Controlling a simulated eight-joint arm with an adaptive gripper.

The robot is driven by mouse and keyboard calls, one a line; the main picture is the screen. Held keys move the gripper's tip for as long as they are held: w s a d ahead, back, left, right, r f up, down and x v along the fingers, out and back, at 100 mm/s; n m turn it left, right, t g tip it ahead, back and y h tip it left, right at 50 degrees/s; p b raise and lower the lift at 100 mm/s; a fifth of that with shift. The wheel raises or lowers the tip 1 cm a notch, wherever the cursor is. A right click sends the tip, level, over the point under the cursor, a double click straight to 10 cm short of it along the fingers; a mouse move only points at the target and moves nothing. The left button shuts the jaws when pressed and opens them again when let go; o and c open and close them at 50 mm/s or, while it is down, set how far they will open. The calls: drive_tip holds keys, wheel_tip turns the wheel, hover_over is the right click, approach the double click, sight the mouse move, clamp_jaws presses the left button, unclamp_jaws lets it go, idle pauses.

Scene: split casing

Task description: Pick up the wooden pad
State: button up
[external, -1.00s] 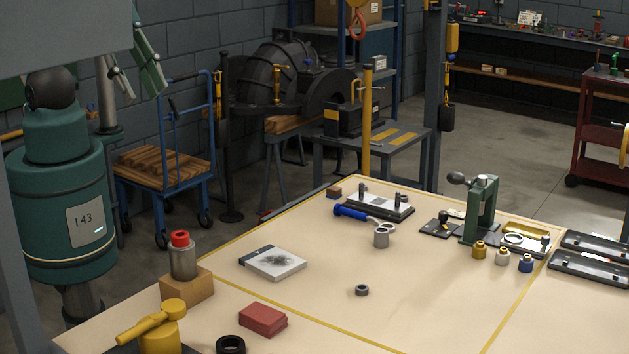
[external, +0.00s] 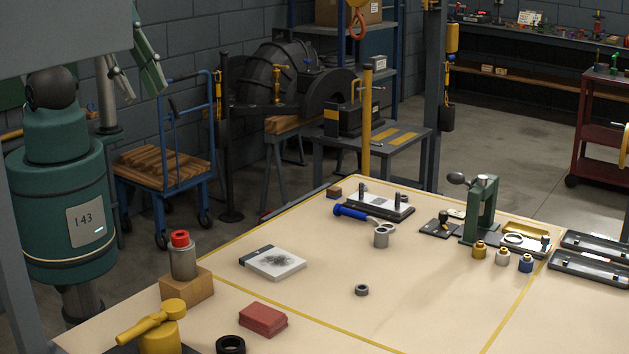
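A small brown wooden pad (external: 334,192) lies flat near the far left corner of the table, by the yellow line. A larger, lighter wooden block (external: 187,289) stands at the near left with a grey, red-topped cylinder (external: 182,258) on it. My gripper (external: 143,88) shows as green and grey finger parts at the upper left, high up and well away from the small pad. Nothing can be seen held in it. Its fingertips are small and overlap the background, so its opening is unclear.
A black fixture plate (external: 384,211) with upright pins and a blue-handled tool (external: 351,212) are close to the pad. A green press (external: 482,212) stands at the right. A grey ring (external: 361,290) lies mid-table, with bare surface around it.

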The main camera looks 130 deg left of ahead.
drive_tip(key=shift+o, duration=0.2)
drive_tip(key=shift+w+a, duration=0.1)
idle(0.5)
drive_tip(key=w+a+f+n+g+y+b, duration=0.1)
drive_tip(key=w+a+f+n+b, duration=0.2)
drive_tip(key=a, duration=0.8)
drive_tip(key=w+a+f+n+g+b, duration=0.15)
drive_tip(key=w+a+f+n, duration=0.35)
drive_tip(key=a, duration=0.5)
drive_tip(key=w+a+f+n+g+y+b, duration=0.1)
drive_tip(key=w+a+f+n+g+b, duration=0.3)
drive_tip(key=a, duration=0.7)
drive_tip(key=s+a+f+n+b, duration=0.1)
drive_tip(key=s+a+f+n, duration=0.1)
drive_tip(key=a+f, duration=0.5)
drive_tip(key=s+a+f+n+h+b, duration=0.1)
drive_tip(key=a+f, duration=0.6)
drive_tip(key=a, duration=0.7)
drive_tip(key=s+a+f+n+h, duration=0.1)
drive_tip(key=s+a+f, duration=0.3)
drive_tip(key=a+f, duration=0.4)
drive_tip(key=shift+s+a+n+g+b, duration=0.15)
drive_tip(key=shift+a+n+g+b, duration=0.25)
drive_tip(key=shift+a+n, duration=0.7)
drive_tip(key=shift+s+a+f, duration=0.25)
drive_tip(key=shift+a, duration=0.25)
